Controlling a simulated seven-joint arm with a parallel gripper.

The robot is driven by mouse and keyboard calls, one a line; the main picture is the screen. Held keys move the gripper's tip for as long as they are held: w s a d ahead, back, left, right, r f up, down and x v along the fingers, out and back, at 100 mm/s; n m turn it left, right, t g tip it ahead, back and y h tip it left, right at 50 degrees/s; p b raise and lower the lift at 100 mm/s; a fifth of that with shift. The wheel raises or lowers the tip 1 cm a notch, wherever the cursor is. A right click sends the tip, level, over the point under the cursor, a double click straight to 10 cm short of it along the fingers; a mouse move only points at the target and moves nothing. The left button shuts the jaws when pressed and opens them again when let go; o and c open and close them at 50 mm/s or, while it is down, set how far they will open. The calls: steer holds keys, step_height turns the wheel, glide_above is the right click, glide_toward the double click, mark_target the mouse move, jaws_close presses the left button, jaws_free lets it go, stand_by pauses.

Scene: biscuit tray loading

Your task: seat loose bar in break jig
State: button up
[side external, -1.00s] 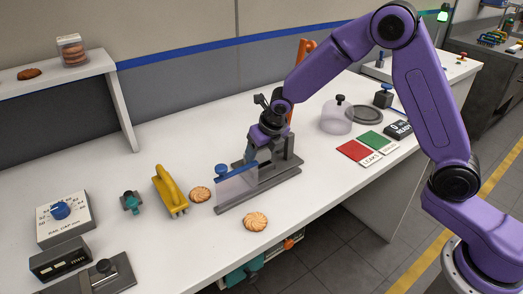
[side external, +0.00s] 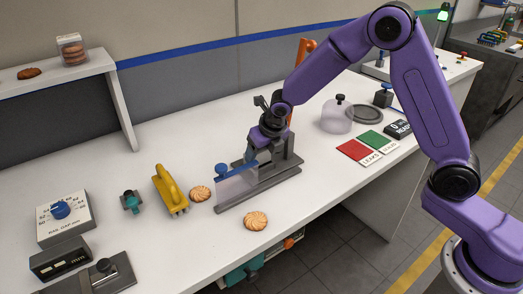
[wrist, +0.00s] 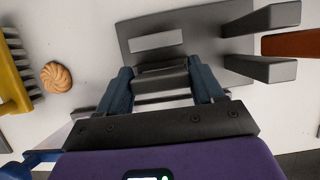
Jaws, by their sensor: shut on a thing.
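The break jig (side external: 230,206) is a long grey base on the bench with grey uprights toward its right end. In the wrist view its grey plate (wrist: 132,32) has a slot and two posts at the right. My gripper (side external: 260,160) is low over the jig, its two blue-grey fingers (wrist: 163,88) pointing at it. They are shut on a grey metal bar (wrist: 162,78) that spans between them. The bar is mostly hidden by my gripper in the side view. I cannot tell whether it touches the jig.
Biscuits (side external: 255,221) lie beside and in front of the jig. A yellow comb-like tool (side external: 168,188) is left. Red (side external: 352,150) and green cards lie right.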

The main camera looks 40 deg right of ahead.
steer(key=shift+f, duration=0.6)
steer(key=o, duration=1.3)
steer(key=v, duration=1.7)
steer(key=shift+s+r, duration=0.1)
steer(key=shift+r, duration=0.1)
steer(key=s+d+f+m+g, duration=0.1)
steer(key=s+d+m, duration=0.1)
steer(key=s+m, duration=0.5)
steer(key=s+d+f+m+g, duration=0.2)
steer(key=s+m, duration=0.6)
steer(key=s, duration=0.6)
steer(key=s+d+f+m+g, duration=0.1)
steer(key=s+d+m, duration=0.3)
steer(key=s+m, duration=0.4)
steer(key=shift+s+f, duration=0.35)
steer(key=shift+s, duration=0.35)
steer(key=shift+s+f, duration=0.35)
steer(key=shift+s, duration=0.35)
